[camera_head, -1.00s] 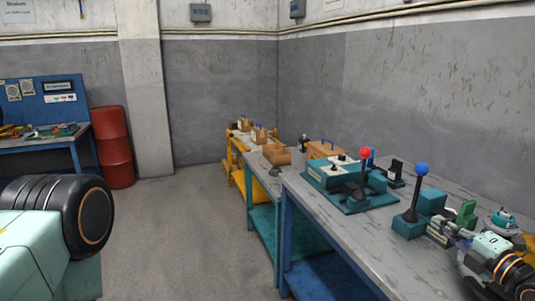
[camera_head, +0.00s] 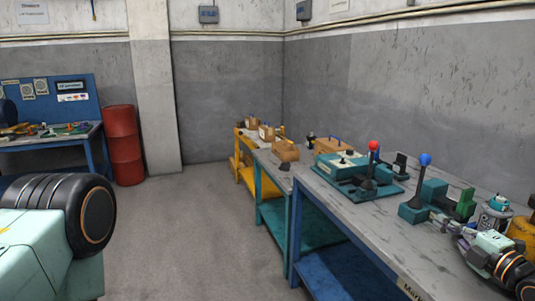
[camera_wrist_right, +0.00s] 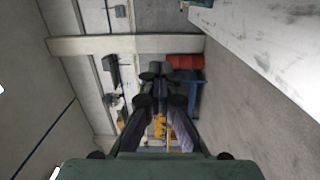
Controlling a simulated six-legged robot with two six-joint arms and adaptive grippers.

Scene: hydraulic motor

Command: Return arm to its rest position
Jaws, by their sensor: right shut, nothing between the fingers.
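My right arm (camera_head: 495,248) shows at the lower right of the head view, over the near end of the grey workbench (camera_head: 345,215). Its gripper (camera_head: 462,236) points left, close to a teal block with a blue-knobbed lever (camera_head: 425,162). Whether it touches anything there I cannot tell. In the right wrist view the gripper's dark fingers (camera_wrist_right: 155,77) are together, with nothing held between them. My left gripper is not in view.
A teal unit with a red-knobbed lever (camera_head: 373,147) stands on the bench. A teal-topped cylinder (camera_head: 497,207) stands behind my right arm. A red barrel (camera_head: 123,145) is by the wall. Open floor (camera_head: 190,235) lies left of the benches.

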